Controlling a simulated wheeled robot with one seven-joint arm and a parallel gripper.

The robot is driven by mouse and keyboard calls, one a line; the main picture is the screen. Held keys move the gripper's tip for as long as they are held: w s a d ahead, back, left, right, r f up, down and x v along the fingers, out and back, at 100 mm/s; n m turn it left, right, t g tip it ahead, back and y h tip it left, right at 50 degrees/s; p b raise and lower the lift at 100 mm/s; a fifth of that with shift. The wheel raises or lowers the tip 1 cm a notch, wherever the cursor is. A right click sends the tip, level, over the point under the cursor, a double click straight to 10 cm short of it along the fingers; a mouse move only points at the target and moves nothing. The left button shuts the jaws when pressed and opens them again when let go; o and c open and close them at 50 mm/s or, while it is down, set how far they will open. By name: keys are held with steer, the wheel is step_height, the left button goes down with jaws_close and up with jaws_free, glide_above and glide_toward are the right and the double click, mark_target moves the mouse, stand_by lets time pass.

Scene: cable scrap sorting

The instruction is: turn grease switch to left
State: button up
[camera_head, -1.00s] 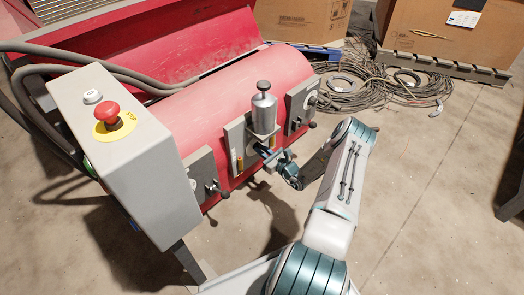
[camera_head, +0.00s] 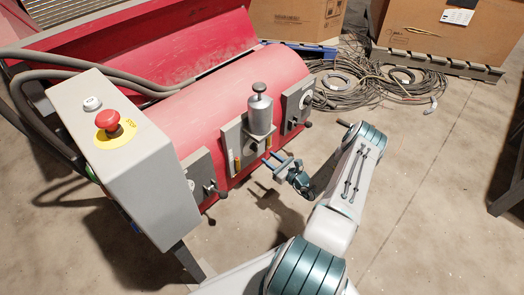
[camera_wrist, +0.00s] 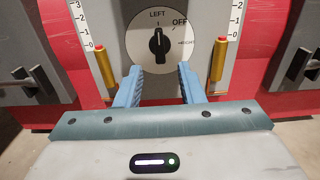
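The grease switch (camera_wrist: 158,43) is a black knob on a round white dial marked LEFT, OFF and RIGHT, on a grey plate. Its grip stands upright, with a pale mark at its top towards the LEFT side of the dial. In the head view the plate (camera_head: 233,137) is on the red drum, below a grey canister (camera_head: 260,112); the knob is hard to make out there. My gripper (camera_wrist: 158,80) is open and empty. Its two blue fingers point at the plate, below and either side of the knob, apart from it. It also shows in the head view (camera_head: 273,161).
Yellow-brass tubes with scales flank the dial, left (camera_wrist: 105,68) and right (camera_wrist: 218,60). Other plates with handles sit left (camera_head: 203,175) and right (camera_head: 297,105). A grey box with a red stop button (camera_head: 108,120) stands at the left. Cables (camera_head: 350,85) lie on the floor behind.

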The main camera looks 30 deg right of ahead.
steer(key=p+v, duration=0.1)
steer(key=v, duration=0.6)
steer(key=shift+w, duration=0.1)
steer(key=shift+a, duration=0.1)
